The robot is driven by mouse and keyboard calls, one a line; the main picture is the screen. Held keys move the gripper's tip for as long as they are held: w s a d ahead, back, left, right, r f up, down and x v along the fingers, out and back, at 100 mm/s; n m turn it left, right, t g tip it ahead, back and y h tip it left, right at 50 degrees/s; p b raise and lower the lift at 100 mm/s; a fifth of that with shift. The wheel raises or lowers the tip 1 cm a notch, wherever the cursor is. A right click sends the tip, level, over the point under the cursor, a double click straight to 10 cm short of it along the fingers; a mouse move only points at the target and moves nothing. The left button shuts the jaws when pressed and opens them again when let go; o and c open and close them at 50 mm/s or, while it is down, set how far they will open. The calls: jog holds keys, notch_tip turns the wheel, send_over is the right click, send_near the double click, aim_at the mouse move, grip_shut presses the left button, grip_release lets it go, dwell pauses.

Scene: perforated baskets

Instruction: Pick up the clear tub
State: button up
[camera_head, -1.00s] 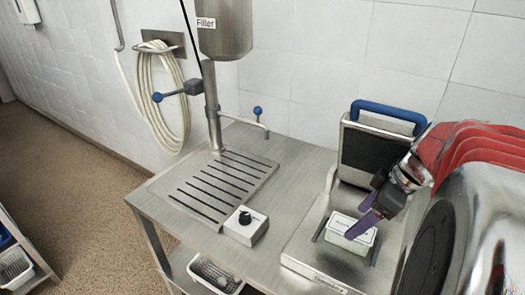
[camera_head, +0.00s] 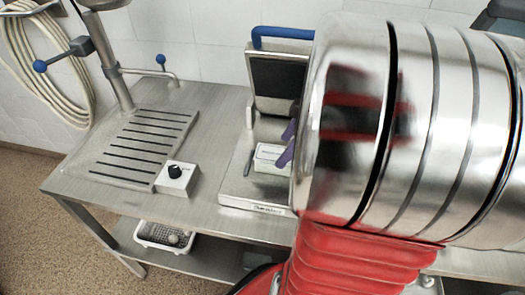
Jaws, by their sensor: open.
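The clear tub (camera_head: 268,153), with a pale labelled top, sits on the base of the open heat-sealing machine (camera_head: 242,189). My gripper (camera_head: 288,143) shows only as two purple fingers at the tub's right end, one higher and one lower, set apart with a gap between them. They overlap the tub's right edge in the picture; whether they touch it I cannot tell. My own arm hides the rest of the gripper and the tub's right end.
The sealer's raised lid with a blue handle (camera_head: 285,33) stands behind the tub. A control box with a black knob (camera_head: 175,178) and a slotted drain plate (camera_head: 140,148) lie to the left. A white perforated basket (camera_head: 164,236) sits on the lower shelf.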

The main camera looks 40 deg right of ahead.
aim_at(279, 154)
jog(key=shift+x, duration=2.6)
jog(key=shift+w+a+f, duration=0.1)
jog(key=shift+w+a, duration=0.05)
jog(key=shift+c, duration=0.3)
jog(key=c, duration=1.4)
